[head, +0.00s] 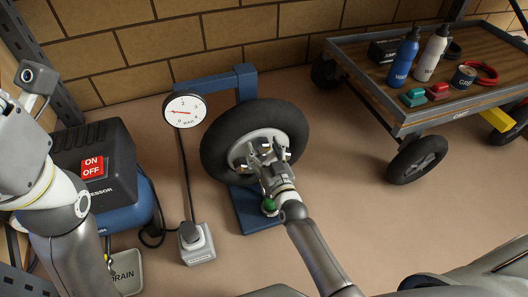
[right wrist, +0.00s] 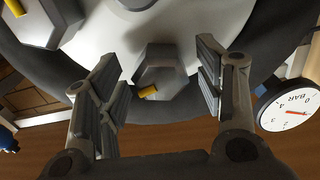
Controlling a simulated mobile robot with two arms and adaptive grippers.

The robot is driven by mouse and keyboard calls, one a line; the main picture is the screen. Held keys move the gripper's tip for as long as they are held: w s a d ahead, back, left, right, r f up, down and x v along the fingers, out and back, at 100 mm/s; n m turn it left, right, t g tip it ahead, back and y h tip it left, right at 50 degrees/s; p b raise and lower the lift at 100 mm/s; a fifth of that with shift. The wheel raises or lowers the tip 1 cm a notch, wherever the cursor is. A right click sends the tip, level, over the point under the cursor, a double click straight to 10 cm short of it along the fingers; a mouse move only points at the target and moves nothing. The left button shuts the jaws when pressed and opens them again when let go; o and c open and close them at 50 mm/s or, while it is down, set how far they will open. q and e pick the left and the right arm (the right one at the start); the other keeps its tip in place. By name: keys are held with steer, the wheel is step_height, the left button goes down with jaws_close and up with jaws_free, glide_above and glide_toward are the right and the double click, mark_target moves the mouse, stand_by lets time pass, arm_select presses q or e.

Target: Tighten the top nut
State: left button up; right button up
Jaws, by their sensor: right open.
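The wheel (head: 219,137) is a black tyre with a pale hub (head: 240,152), mounted on a blue stand (head: 246,81). My right gripper (head: 266,150) is in front of the hub and hides part of it. In the right wrist view, which is upside down, the gripper (right wrist: 157,62) is open. A grey hex nut (right wrist: 160,72) with a yellow mark lies between its fingers, with a gap on each side. This is the nut at the hub's top. Another marked nut (right wrist: 40,22) is at upper left there. My left arm shows at the left, but its gripper does not.
A dial gauge (head: 184,110) stands close left of the wheel. A cart (head: 400,117) with bottles stands at right. Floor between wheel and cart is clear.

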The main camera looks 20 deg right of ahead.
steer(key=c, duration=1)
